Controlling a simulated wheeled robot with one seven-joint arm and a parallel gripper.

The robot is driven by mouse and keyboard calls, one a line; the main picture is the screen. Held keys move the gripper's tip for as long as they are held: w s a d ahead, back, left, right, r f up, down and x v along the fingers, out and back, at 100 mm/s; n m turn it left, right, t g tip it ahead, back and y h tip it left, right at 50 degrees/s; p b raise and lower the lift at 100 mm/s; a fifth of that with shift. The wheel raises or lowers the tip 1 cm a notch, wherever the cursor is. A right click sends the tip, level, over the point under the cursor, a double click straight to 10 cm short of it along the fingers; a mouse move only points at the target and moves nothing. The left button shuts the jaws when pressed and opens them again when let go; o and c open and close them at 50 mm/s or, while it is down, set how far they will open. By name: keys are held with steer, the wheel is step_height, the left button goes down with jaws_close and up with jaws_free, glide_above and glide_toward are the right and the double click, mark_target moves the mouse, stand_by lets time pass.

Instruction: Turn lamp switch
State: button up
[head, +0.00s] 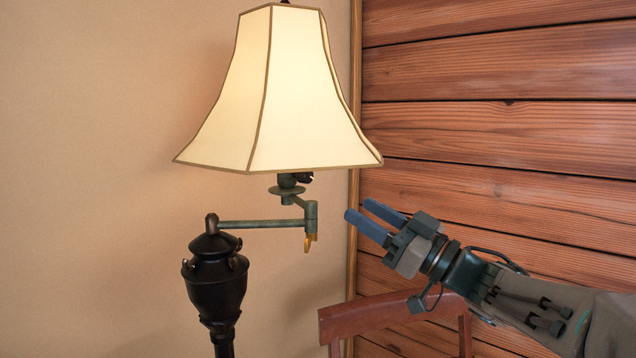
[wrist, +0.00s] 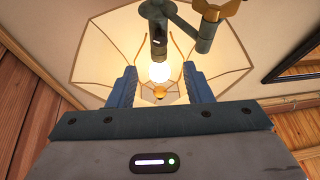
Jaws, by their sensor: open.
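A lamp with a cream panelled shade (head: 285,100) stands left of my gripper (head: 360,209) in the head view. A swing arm (head: 260,224) joins its socket to a dark urn-shaped post (head: 215,290). A small dark knob (head: 304,177) sticks out just under the shade. A brass key-shaped piece (head: 309,243) hangs at the arm joint. My gripper is open and empty, apart from the lamp, below and right of the shade.
A wooden chair back (head: 385,312) stands below my gripper. A plank wall (head: 500,130) is behind it at the right, and a plain beige wall (head: 90,150) is behind the lamp. A dark frame (wrist: 300,60) shows at the right of the wrist view.

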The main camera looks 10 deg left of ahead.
mark_target(309, 178)
steer(key=x, duration=1.1)
steer(key=c, duration=1)
